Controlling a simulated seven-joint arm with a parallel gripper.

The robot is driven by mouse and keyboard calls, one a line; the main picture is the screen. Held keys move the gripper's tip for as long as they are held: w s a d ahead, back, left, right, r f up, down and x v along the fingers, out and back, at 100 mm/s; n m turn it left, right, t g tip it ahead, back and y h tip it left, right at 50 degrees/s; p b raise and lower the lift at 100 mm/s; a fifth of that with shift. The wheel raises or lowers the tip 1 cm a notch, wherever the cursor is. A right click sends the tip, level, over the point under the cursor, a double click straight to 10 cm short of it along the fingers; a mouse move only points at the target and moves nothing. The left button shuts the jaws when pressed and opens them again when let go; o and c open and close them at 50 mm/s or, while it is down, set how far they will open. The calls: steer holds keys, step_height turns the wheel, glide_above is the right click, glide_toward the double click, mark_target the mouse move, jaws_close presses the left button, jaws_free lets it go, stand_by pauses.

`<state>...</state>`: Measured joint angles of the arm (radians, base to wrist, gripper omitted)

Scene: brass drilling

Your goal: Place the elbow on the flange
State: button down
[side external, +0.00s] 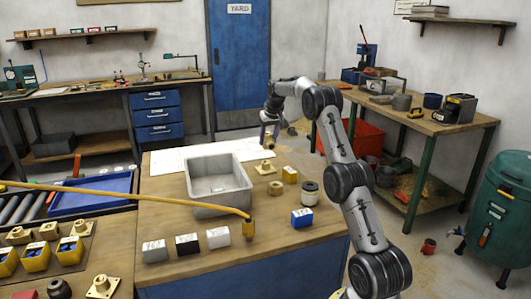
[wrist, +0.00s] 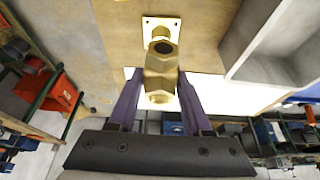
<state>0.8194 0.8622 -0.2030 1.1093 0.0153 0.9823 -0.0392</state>
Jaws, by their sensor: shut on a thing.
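My gripper (side external: 269,131) is shut on the brass elbow (side external: 268,143) and holds it above the workbench. In the wrist view, the purple fingers of my gripper (wrist: 160,80) stand on either side of the elbow (wrist: 160,62). The brass flange (side external: 264,168) sits on the bench just below the elbow in the side view. The square plate of the flange (wrist: 149,22) shows past the elbow's end in the wrist view. The elbow hides part of the flange there. The side view seems to show a small gap between them; I cannot tell whether they are exactly lined up.
A grey open bin (side external: 218,183) stands left of the flange. A brass nut-like part (side external: 276,188), a yellow block (side external: 290,174), a dark-and-white spool (side external: 309,191) and a blue block (side external: 301,218) stand nearby. A yellow rod (side external: 130,192) crosses the front left.

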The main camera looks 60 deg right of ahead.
steer(key=w+d+f, duration=0.2)
steer(key=f, duration=0.1)
steer(key=shift+w+d+f, duration=0.2)
steer(key=shift+d+f, duration=0.05)
steer(key=shift+f, duration=1.55)
steer(key=shift+c, duration=1.6)
jaws_free()
steer(key=shift+a+f, duration=0.1)
steer(key=shift+f, duration=0.2)
